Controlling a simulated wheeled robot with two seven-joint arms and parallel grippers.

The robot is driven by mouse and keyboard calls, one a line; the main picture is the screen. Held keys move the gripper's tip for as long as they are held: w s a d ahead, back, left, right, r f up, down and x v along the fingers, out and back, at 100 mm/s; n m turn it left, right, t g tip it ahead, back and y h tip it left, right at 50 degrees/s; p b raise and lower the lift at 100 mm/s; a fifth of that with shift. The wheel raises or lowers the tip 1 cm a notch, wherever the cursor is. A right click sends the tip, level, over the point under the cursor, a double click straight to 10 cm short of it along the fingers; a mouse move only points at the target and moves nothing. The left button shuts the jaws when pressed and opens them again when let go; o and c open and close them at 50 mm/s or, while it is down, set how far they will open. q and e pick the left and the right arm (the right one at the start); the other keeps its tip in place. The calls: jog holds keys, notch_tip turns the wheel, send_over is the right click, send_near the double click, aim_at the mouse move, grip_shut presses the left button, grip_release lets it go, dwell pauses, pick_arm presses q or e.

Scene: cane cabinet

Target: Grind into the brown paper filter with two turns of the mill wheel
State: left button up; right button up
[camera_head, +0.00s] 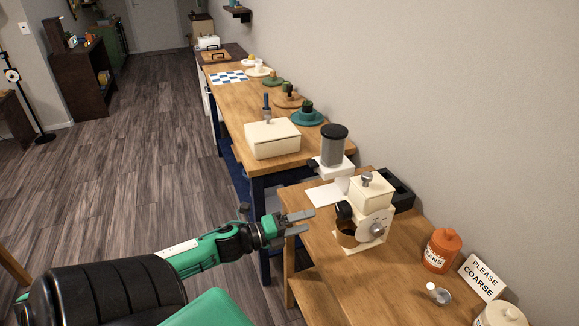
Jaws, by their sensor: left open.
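The cream mill (371,195) stands on the near wooden table, with a knob on its top. A pale round wheel (376,229) with a small knob is on its side facing me. A brown filter (346,235) sits low at the mill's left side, below a dark round part; I cannot tell whether it holds grounds. My left gripper (300,222) is open and empty, left of the mill at the table's left edge, apart from the mill and the filter. My right gripper is not in view.
An orange beans jar (441,250), a small scoop (438,293), a "PLEASE COARSE" sign (483,277) and a cream jar (501,314) stand to the right. A grey-hopper machine (333,147) and black box (398,188) stand behind. Table in front of the mill is clear.

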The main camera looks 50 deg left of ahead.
pick_arm(q)
jog(key=v, duration=0.3)
jog(key=shift+s, duration=0.15)
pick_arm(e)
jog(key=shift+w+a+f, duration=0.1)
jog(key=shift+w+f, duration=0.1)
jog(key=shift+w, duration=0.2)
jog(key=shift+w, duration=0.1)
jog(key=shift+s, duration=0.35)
